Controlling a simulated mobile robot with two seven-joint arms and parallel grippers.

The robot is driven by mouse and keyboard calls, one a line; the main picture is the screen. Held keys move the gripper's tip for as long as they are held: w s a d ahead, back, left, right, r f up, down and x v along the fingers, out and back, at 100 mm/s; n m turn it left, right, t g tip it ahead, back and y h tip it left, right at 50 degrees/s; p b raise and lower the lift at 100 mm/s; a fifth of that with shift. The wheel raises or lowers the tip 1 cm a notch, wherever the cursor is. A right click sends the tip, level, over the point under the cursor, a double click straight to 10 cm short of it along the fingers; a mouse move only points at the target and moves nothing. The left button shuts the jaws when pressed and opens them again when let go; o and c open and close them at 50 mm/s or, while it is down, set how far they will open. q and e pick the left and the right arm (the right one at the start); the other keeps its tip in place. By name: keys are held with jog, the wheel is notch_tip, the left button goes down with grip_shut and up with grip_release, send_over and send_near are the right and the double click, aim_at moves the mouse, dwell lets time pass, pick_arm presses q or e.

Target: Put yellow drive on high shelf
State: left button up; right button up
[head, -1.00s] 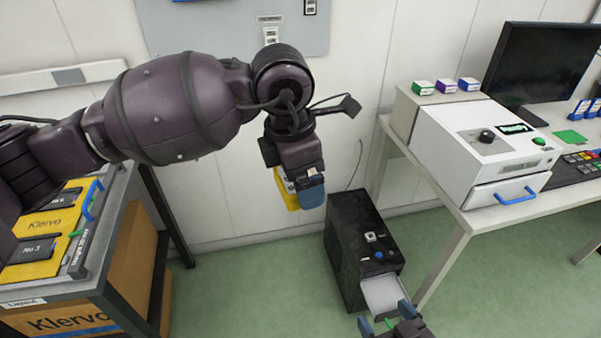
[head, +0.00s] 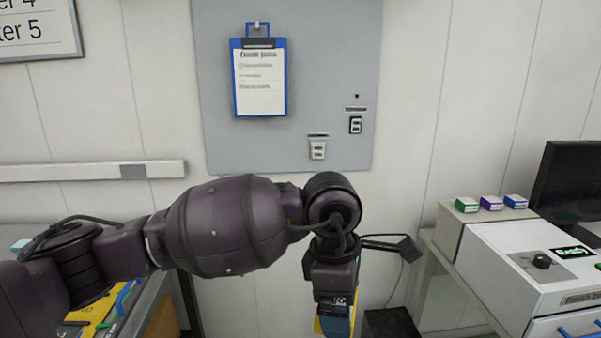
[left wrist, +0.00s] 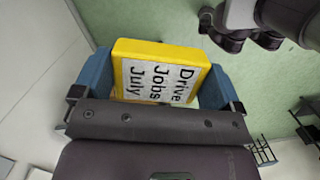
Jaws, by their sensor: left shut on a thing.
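The yellow drive (left wrist: 122,70) is between the blue fingers of my left gripper (left wrist: 155,80) in the left wrist view. Its white label reads "Drive Jobs July". In the head view my left gripper (head: 338,322) points down at the bottom edge, and only a strip of the yellow drive (head: 318,326) shows beside it. The gripper is shut on the drive and holds it in the air. No high shelf can be made out in these frames. My right gripper is not in the head view.
A white machine (head: 540,262) stands on the right table with several small boxes (head: 491,203) behind it. A black cabinet (head: 390,324) is low near the gripper. A grey wall panel (head: 340,60) carries a blue clipboard (head: 260,80). A worktop is at lower left.

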pick_arm(q)
jog(key=m, duration=0.4)
jog(key=shift+s+a+r+y, duration=0.1)
jog(key=shift+a+r+y, duration=0.1)
jog(key=shift+y, duration=0.1)
jog(key=m, duration=0.1)
jog(key=a+m, duration=0.1)
jog(key=shift+m+g, duration=0.4)
jog(key=s+a+f+m, duration=0.1)
jog(key=a+f+m, duration=0.3)
jog(key=a, duration=0.9)
jog(key=a+f+m+y, duration=0.1)
jog(key=a+f+m, duration=0.3)
jog(key=a+f, duration=0.4)
jog(key=a, duration=0.4)
jog(key=shift+s+a, duration=0.35)
